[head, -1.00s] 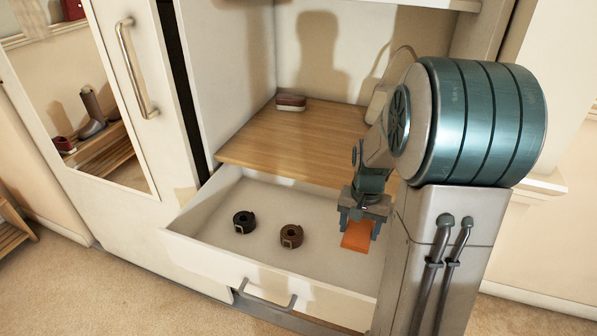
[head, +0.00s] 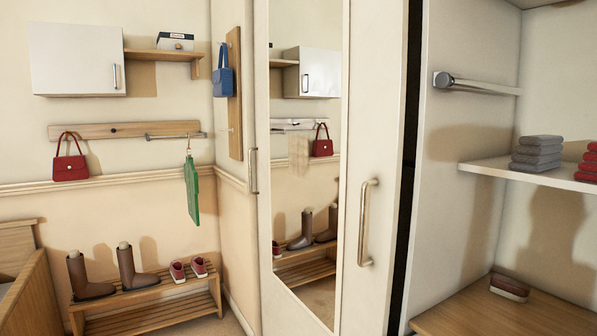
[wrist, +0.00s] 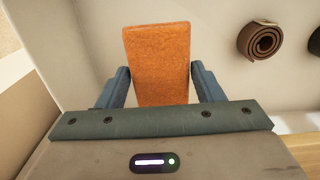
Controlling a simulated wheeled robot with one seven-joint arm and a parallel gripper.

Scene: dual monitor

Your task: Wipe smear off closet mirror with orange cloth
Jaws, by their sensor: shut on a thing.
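The closet mirror (head: 300,25) is a tall panel in a white door in the head view, reflecting a red bag, a cabinet and boots. A faint tan patch (head: 298,153), which looks like the smear, shows at its middle height. The orange cloth (wrist: 158,62) is upright in the wrist view, held between the two blue-grey fingers of my gripper (wrist: 161,84). My gripper is shut on the cloth and stays over the pale open drawer (wrist: 215,60), away from the mirror. The head view does not show my gripper or the cloth.
A rolled brown belt (wrist: 262,40) and a dark roll (wrist: 315,42) lie in the drawer. The mirror door has a vertical handle (head: 367,222). Right of it is an open closet with a rail (head: 485,86) and shelf (head: 540,178). A shoe rack (head: 150,308) stands left.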

